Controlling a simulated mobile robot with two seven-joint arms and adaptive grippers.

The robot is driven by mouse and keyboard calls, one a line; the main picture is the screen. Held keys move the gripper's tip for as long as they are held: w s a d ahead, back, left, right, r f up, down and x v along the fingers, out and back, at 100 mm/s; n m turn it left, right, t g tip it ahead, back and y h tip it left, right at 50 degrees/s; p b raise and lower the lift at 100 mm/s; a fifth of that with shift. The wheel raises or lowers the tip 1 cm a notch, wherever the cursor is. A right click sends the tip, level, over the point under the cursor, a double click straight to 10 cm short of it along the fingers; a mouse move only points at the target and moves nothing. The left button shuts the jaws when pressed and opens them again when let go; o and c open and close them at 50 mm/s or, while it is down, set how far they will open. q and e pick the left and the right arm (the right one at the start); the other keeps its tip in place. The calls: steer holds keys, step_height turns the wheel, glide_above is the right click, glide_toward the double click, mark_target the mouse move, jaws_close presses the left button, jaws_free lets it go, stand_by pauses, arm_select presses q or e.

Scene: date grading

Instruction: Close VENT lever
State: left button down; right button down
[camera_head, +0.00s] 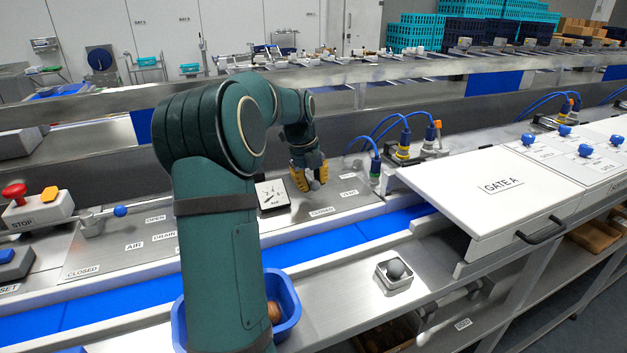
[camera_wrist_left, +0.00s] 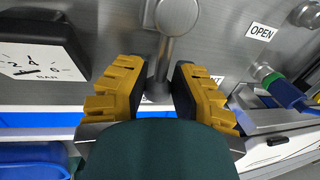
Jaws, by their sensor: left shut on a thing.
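The VENT lever (camera_wrist_left: 165,50) is a grey metal stem with a round grey part at the top of the left wrist view. Its lower end runs between the yellow fingers of my left gripper (camera_wrist_left: 160,92). In the head view my left gripper (camera_head: 313,181) is low over the metal panel, shut on the lever, which is mostly hidden there. An OPEN label (camera_wrist_left: 261,31) is to the right of the lever. A label ending in "NT" (camera_wrist_left: 217,78) is partly covered by the right finger. The CLOSED label (camera_head: 322,211) lies just in front of the gripper. My right gripper is not in view.
A pressure gauge (camera_head: 273,195) stands left of the gripper. Blue-hosed fittings (camera_head: 375,172) and the white GATE A cover (camera_head: 490,185) are to the right. A blue conveyor belt (camera_head: 345,238) runs in front. A blue bin (camera_head: 290,300) is partly behind my left arm.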

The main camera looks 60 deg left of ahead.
arm_select(q)
steer(key=shift+s+d+f+m, duration=0.1)
steer(key=shift+s+f+m, duration=0.1)
steer(key=shift+m, duration=0.2)
steer(key=c, duration=0.7)
jaws_free()
steer(key=shift+c, duration=0.2)
steer(key=shift+r, duration=0.1)
steer(key=shift+r, duration=0.15)
steer(key=shift+s+r, duration=0.1)
steer(key=shift+r, duration=0.25)
step_height(320, 180, up, 11)
steer(key=s, duration=0.2)
steer(key=shift+a, duration=0.25)
steer(key=shift+f, duration=0.1)
